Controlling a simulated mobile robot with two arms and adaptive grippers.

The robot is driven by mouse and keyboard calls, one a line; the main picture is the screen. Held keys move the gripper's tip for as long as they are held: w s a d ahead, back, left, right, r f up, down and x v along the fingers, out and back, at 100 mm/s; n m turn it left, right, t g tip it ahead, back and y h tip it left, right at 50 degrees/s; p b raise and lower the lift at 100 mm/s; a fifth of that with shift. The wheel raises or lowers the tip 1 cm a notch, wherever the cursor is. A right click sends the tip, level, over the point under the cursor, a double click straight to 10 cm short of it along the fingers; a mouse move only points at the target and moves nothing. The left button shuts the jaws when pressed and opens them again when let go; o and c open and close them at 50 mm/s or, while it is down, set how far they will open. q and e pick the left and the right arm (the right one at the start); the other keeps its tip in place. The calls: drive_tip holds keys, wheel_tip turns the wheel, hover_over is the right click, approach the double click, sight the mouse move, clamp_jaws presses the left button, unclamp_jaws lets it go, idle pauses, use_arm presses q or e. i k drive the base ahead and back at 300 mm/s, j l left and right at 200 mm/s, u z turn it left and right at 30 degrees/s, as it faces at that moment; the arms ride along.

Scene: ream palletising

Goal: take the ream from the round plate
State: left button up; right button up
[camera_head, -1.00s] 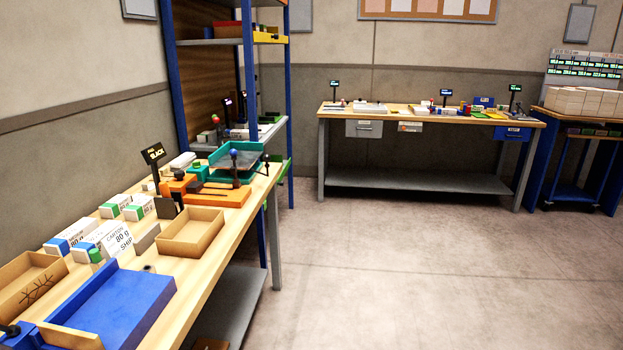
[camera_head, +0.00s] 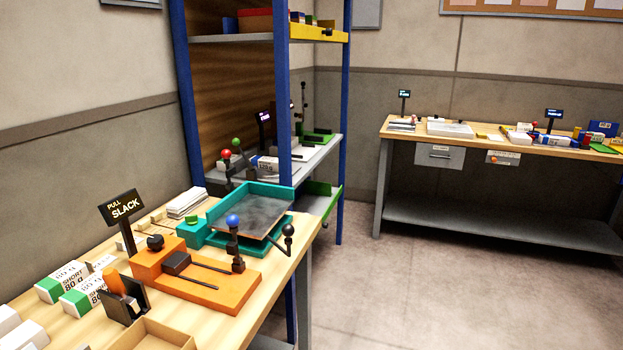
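I cannot make out a round plate in this view. A white stack like a ream of paper (camera_head: 187,203) lies at the back of the near bench, behind a teal tray device (camera_head: 262,207). Another white stack (camera_head: 450,129) lies on the far bench; what is under it is too small to tell. Neither of my grippers is in view.
The near wooden bench (camera_head: 222,334) carries an orange device (camera_head: 205,285), a "PULL SLACK" sign (camera_head: 121,207), white-green cartons (camera_head: 62,282) and an open box (camera_head: 150,335). A blue-post shelf (camera_head: 345,130) stands behind. The floor (camera_head: 450,290) on the right is clear.

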sight(262, 162)
drive_tip(key=i+l+u, duration=0.35)
drive_tip(key=i+u, duration=0.15)
drive_tip(key=i+l+u, duration=0.25)
drive_tip(key=u, duration=0.15)
drive_tip(key=i+l+u, duration=0.25)
drive_tip(key=u, duration=0.15)
